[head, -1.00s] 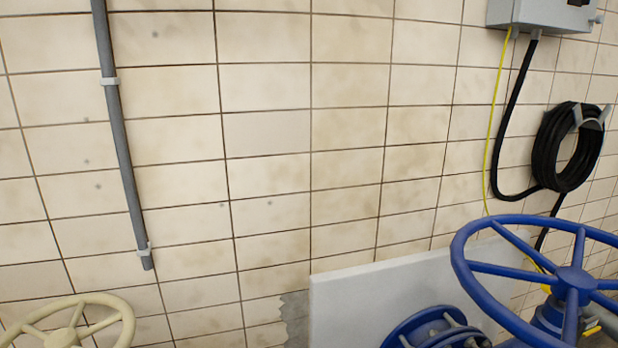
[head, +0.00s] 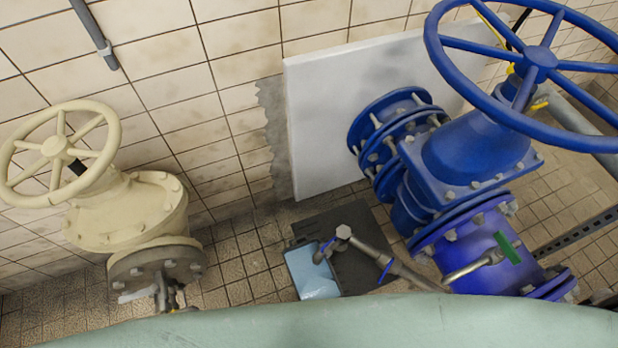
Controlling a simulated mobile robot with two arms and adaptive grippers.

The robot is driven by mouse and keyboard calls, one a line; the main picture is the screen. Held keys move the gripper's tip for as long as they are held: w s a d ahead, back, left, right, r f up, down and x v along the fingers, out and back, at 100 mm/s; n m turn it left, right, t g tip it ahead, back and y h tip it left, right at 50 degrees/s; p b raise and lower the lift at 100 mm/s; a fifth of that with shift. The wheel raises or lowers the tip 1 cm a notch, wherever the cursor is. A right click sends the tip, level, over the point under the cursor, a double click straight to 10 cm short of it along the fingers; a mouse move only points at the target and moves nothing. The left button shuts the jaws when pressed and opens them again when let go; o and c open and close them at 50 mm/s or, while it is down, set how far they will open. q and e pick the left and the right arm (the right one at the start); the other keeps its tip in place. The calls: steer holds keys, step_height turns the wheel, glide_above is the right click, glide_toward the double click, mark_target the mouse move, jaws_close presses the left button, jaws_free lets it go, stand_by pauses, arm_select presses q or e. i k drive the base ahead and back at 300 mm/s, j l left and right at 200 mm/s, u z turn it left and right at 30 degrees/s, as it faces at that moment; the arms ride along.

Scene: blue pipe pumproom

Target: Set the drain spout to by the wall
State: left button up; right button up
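The drain spout (head: 343,233) looks like a thin grey metal pipe with a joint and a blue-marked fitting. It runs left from the side of the blue pipe (head: 480,245). Its outlet end bends down over a light blue, square basin or water surface (head: 312,274), low near the floor. The spout stands out from the tiled wall (head: 235,150), with a gap between them. Neither of my grippers is in view.
A big blue handwheel (head: 540,57) tops the blue valve at right. A cream valve with a handwheel (head: 60,150) stands at left. A white panel (head: 320,130) leans at the wall. A pale green rounded surface (head: 330,325) crosses the bottom edge.

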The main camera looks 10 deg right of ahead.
mark_target(330, 246)
steer(key=k+j, duration=0.1)
steer(key=k, duration=0.5)
steer(key=k+j, duration=0.1)
steer(key=k, duration=0.5)
steer(key=k+j, duration=0.1)
steer(key=k, duration=0.5)
